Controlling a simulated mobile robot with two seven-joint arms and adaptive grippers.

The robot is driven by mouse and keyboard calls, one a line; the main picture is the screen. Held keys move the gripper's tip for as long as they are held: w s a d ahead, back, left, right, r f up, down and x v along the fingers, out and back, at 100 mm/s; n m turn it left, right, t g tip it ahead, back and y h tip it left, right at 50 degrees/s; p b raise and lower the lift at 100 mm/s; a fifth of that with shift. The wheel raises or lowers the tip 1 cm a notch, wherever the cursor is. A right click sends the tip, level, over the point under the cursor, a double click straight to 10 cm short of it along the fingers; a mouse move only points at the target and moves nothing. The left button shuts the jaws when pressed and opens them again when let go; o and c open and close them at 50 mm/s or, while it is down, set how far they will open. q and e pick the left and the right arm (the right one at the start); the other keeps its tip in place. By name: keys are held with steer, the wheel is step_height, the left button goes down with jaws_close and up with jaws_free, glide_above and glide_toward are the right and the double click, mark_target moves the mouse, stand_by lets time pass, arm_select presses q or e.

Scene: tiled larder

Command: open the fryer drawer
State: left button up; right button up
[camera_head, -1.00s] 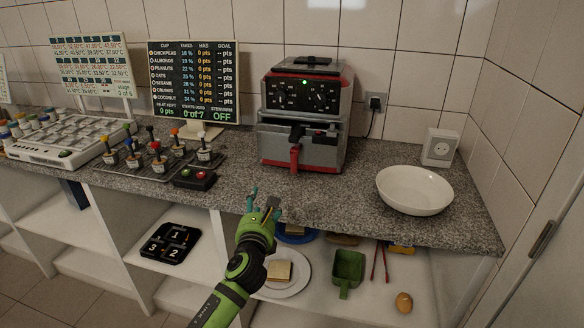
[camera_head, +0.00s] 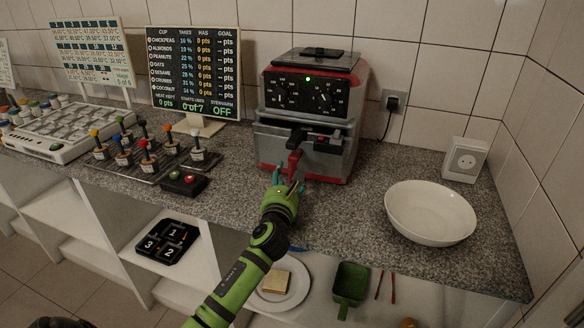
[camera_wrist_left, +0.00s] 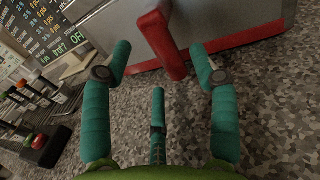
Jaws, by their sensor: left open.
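The fryer (camera_head: 310,110) is a grey and red box on the granite counter, with two dials and a small green light. Its drawer (camera_head: 275,140) is the lower front part and looks shut. A red handle (camera_head: 294,160) sticks out from the drawer front and also shows in the left wrist view (camera_wrist_left: 158,45). My left gripper (camera_head: 286,186) is open just in front of the handle. In the left wrist view its teal fingers (camera_wrist_left: 160,70) stand apart, with the handle's end between and just beyond the tips. I see no contact. My right gripper is not in view.
A white bowl (camera_head: 430,212) stands on the counter to the right, near a socket box (camera_head: 465,160). Plates and a green scoop (camera_head: 350,285) lie on the shelf below.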

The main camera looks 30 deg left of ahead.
mark_target(289, 172)
arm_select(q)
steer(key=x, duration=0.3)
steer(key=shift+w+f, duration=0.1)
steer(key=shift+w, duration=0.3)
steer(key=shift+w+a, duration=0.2)
steer(key=shift+w, duration=0.2)
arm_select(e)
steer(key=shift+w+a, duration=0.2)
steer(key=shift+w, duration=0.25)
arm_select(q)
jaws_close()
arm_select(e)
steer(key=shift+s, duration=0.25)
